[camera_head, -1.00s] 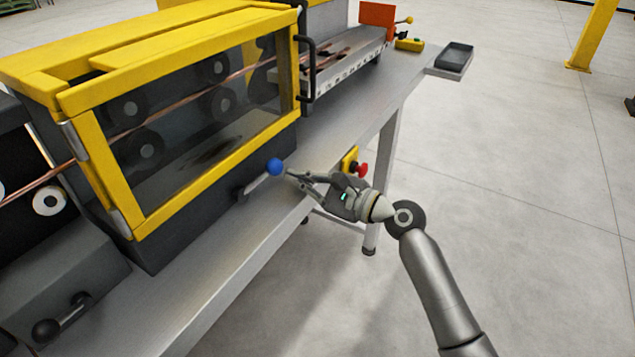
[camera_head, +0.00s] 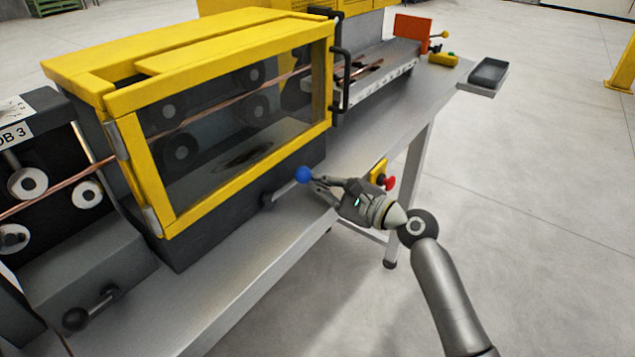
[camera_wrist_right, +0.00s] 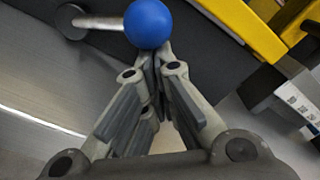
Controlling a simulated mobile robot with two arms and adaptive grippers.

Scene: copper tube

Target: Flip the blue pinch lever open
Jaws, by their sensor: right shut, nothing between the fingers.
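The blue pinch lever has a blue ball knob (camera_head: 303,174) on a short grey rod (camera_head: 284,190). The rod juts from the dark base of the yellow-framed machine and slants up to the right. My right gripper (camera_head: 314,181) comes from the right, its fingers shut and empty, with the tips right beside the knob. In the right wrist view the blue knob (camera_wrist_right: 148,22) sits just beyond the closed fingertips (camera_wrist_right: 156,52); I cannot tell whether they touch. The rod (camera_wrist_right: 100,22) runs left from it to a round pivot (camera_wrist_right: 71,20). My left gripper is out of view.
The yellow-framed guard (camera_head: 228,212) with its clear window stands behind the lever. A red button on a yellow box (camera_head: 379,172) is at the table edge behind my gripper. A black-knobbed lever (camera_head: 77,318) is at lower left. The grey tabletop (camera_head: 235,285) in front is bare.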

